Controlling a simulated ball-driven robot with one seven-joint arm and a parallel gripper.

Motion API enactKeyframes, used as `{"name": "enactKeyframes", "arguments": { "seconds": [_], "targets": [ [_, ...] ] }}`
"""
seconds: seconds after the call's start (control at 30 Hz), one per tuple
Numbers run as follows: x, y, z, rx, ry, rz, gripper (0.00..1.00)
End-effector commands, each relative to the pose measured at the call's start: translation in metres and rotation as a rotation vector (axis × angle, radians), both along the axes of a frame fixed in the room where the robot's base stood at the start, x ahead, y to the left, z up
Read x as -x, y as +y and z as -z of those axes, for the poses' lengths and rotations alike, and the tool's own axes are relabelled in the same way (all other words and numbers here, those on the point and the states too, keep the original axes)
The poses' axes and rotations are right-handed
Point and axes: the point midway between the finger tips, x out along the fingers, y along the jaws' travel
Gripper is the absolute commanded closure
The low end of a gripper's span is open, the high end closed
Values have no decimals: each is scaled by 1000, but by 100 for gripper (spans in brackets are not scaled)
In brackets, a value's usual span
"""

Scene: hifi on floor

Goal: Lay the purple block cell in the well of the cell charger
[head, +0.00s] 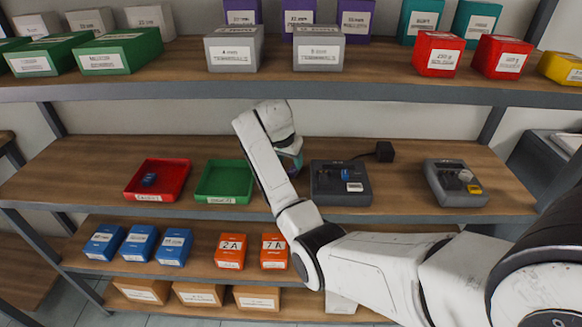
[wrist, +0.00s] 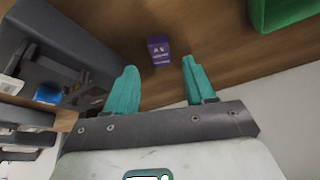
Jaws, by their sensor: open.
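The purple block cell (wrist: 159,51) stands on the wooden shelf in the wrist view, with small pale markings on its face. It appears between and just past the two teal fingertips of my gripper (wrist: 160,70), which is open and empty. In the head view the block does not show, and my gripper (head: 291,160) is partly hidden by my wrist. A dark grey device with a black plug, which looks like the cell charger (head: 322,192), sits just right of my gripper. It also shows at the left of the wrist view (wrist: 60,32), with a blue piece on it.
A green tray (head: 224,199) lies left of my gripper, and a red tray (head: 137,190) with a blue piece lies farther left. Another grey device (head: 440,190) stands to the right. The upper shelf (head: 180,84) with boxes overhangs behind.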

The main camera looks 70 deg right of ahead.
Motion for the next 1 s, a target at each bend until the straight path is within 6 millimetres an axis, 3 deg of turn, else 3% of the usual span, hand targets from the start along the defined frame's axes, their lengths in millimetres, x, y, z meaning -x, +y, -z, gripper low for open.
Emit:
{"name": "enactKeyframes", "arguments": {
  "seconds": [0.27, 1.0],
  "targets": [
    [0, 10, -23, -1, 0, 0, 46],
    [0, 10, -24, -1, 1, 0, 46]
  ]
}}
